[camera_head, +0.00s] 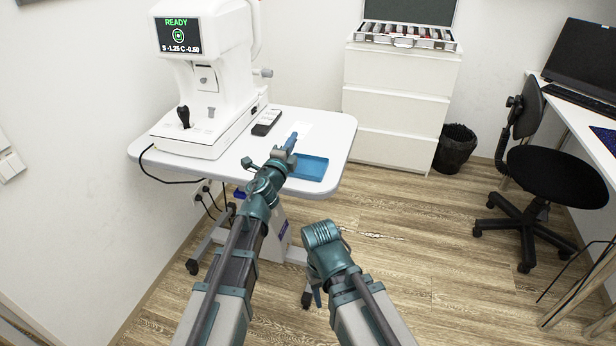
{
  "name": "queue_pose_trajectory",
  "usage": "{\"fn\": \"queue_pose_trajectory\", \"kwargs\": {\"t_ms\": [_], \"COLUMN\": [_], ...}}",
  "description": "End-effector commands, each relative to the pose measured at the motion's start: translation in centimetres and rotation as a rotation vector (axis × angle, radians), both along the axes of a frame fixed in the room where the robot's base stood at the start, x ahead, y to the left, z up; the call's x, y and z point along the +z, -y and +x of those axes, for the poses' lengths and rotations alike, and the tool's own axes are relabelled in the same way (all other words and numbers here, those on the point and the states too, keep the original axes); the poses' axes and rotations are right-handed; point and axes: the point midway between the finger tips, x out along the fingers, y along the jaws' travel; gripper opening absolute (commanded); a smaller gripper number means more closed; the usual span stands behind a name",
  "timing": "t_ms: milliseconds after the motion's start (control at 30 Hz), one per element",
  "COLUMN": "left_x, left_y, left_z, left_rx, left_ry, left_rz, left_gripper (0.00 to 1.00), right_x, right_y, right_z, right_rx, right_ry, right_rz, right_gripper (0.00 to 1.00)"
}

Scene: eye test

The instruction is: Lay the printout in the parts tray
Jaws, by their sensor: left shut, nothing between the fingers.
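The blue parts tray (314,170) lies on the white table near its front right edge, and its left part is hidden behind my left gripper. I see nothing in its visible part. A faint white patch on the table top, likely the printout (305,127), lies flat just behind the tray. My left gripper (291,139) is shut and empty, over or just beside the tray's left side, with its tips towards the white patch. My right arm is low in front of the table; only a small part of its gripper (317,298) shows, and its fingers are mostly hidden.
A white eye-test machine (215,90) with a lit screen stands on the table (338,135) at left. A dark remote-like object (266,122) lies beside it. A drawer cabinet (395,100) with an open lens case (405,37), a black bin (455,150) and a chair (555,175) stand right.

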Motion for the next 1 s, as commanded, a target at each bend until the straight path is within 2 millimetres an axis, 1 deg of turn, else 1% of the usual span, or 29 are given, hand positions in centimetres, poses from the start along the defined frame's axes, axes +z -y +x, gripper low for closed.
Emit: {"fn": "queue_pose_trajectory", "kwargs": {"t_ms": [100, 233, 367, 467, 800, 900, 1000], "left_x": [-0.2, -0.3, -1.0, -1.8, -5.6, -6.2, -6.3], "left_y": [0.5, 0.5, 0.5, 0.4, 0.4, 0.4, 0.4], "left_z": [0.0, 0.0, 0.0, 0.0, 0.0, 0.0, 0.0], "left_rx": [-0.006, -0.006, -0.006, -0.005, -0.005, -0.005, -0.005], "left_ry": [0.0, 0.0, 0.0, 0.0, 0.0, 0.0, 0.0], "left_rz": [0.0, 0.0, 0.0, 0.0, 0.0, 0.0, 0.0], "left_gripper": [0.0, 0.0, 0.0, 0.0, 0.0, 0.0, 0.0], "right_x": [-0.2, -0.3, -0.9, -1.8, -5.6, -6.2, -6.3], "right_y": [0.0, 0.0, 0.0, 0.0, 0.0, 0.1, 0.1], "right_z": [0.0, 0.0, 0.0, 0.0, 0.0, 0.0, 0.0], "right_rx": [0.0, 0.0, 0.0, 0.0, 0.001, 0.001, 0.001], "right_ry": [0.0, 0.0, 0.0, 0.0, 0.001, 0.001, 0.002], "right_rz": [0.0, 0.0, 0.0, 0.0, -0.002, -0.004, -0.005], "right_gripper": [0.5, 0.5, 0.5, 0.5, 0.5, 0.5, 0.5]}}
